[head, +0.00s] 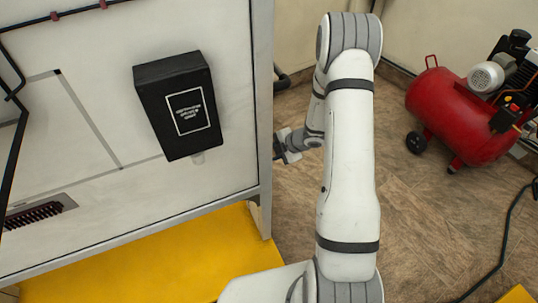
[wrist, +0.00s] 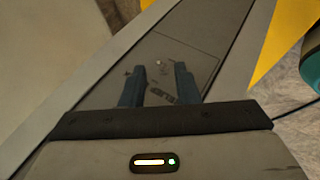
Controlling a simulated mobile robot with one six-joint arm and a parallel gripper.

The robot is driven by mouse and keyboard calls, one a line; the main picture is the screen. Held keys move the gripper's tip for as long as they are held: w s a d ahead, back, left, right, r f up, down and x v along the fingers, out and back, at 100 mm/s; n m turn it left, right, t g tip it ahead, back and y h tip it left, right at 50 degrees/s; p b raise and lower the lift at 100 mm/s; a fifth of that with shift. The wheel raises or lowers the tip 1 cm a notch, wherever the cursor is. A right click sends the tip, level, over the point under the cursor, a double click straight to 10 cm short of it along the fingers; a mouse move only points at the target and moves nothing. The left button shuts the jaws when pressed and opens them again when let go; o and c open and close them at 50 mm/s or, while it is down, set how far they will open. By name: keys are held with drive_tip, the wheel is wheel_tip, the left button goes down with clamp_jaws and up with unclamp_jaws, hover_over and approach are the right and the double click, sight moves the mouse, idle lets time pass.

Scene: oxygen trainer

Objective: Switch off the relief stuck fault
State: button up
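My gripper (wrist: 160,72) shows in the wrist view with its two dark fingers apart and nothing visible between them. Beyond the fingertips is a grey panel face (wrist: 205,35) with a thin outlined rectangle, a small light dot and dark lettering too blurred to read. I cannot tell whether the fingers touch it. In the head view my gripper (head: 283,147) is at the right edge of the white trainer panel (head: 235,120), partly hidden behind that edge. No switch marked for the relief stuck fault can be made out in either view.
A black box with a white-framed label (head: 180,105) is on the panel front. A yellow base (head: 150,262) lies below. A red compressor (head: 455,115) stands at right on the tiled floor, with a black cable (head: 505,235) nearby. A teal object (wrist: 311,68) is at the wrist view's right edge.

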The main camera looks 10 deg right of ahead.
drive_tip(key=shift+w+a+f, duration=0.3)
drive_tip(key=shift+a+f, duration=0.1)
drive_tip(key=shift+f, duration=0.15)
clamp_jaws()
